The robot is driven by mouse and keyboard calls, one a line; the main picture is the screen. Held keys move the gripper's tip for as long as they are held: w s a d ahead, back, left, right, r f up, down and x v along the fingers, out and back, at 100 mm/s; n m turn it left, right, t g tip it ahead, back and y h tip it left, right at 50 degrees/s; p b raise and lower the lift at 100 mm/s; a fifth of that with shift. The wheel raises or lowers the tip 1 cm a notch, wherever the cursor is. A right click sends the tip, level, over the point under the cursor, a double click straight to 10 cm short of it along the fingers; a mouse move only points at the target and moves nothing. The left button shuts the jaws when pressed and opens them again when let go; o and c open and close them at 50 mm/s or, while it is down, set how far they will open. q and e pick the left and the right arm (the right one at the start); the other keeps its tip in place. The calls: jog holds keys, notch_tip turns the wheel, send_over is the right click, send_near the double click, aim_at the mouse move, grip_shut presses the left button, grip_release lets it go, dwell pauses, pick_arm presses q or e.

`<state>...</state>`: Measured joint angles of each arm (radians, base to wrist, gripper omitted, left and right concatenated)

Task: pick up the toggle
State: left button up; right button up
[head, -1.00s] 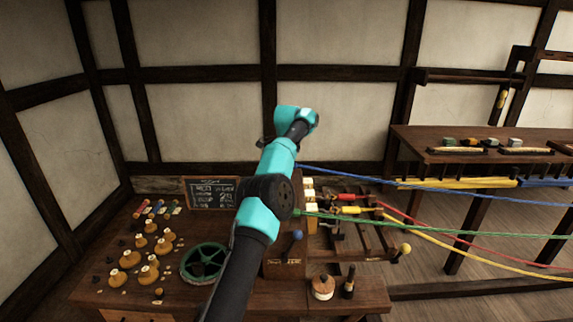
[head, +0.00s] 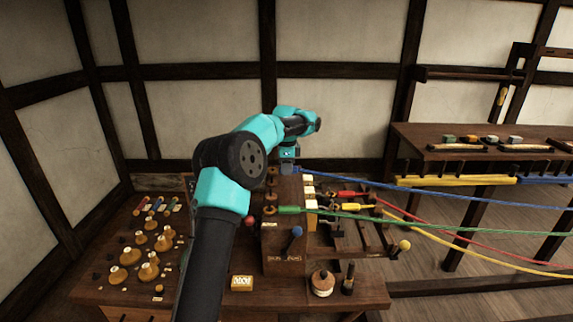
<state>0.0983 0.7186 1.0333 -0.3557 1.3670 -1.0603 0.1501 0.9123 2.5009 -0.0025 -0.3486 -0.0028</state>
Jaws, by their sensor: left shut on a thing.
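My left gripper (head: 287,166) is shut at the top of the dark wooden post block, at the near end of the blue rope (head: 350,179). The toggle at that rope end is mostly hidden by the fingers, and only a bit of blue shows beside them. A green toggle (head: 289,210) on the green rope lies across the block, just below the gripper. A red toggle (head: 350,194) and a yellow toggle (head: 358,207) lie to the right on the rack. My right gripper is not in view.
Several wooden bobbins (head: 149,270) stand on the bench at left. A blue-knobbed lever (head: 297,232), a counter plate (head: 242,283) and a round wooden pot (head: 322,283) are at the front. Ropes stretch right, past a side table (head: 440,137).

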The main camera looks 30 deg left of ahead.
pick_arm(q)
jog(key=s+d, duration=0.1)
jog(key=s, duration=0.1)
jog(key=s+d, duration=0.2)
jog(key=s, duration=0.1)
jog(key=s+d+r, duration=0.1)
jog(key=s+d, duration=0.1)
jog(key=s, duration=0.1)
dwell(1.0)
jog(key=shift+d, duration=0.45)
jog(key=s+d+r+n, duration=0.1)
jog(key=s+d+n, duration=0.1)
jog(key=d+n, duration=0.5)
jog(key=s+d+n, duration=0.3)
jog(key=d, duration=0.7)
jog(key=w+d+f+m, duration=0.1)
jog(key=w+f+m, duration=0.2)
jog(key=w+m, duration=0.2)
jog(key=w+d+f+m, duration=0.1)
jog(key=w+f+m, duration=0.3)
jog(key=w, duration=0.4)
jog(key=shift+d+m, duration=0.4)
jog(key=shift+m, duration=0.1)
jog(key=shift+f, duration=0.25)
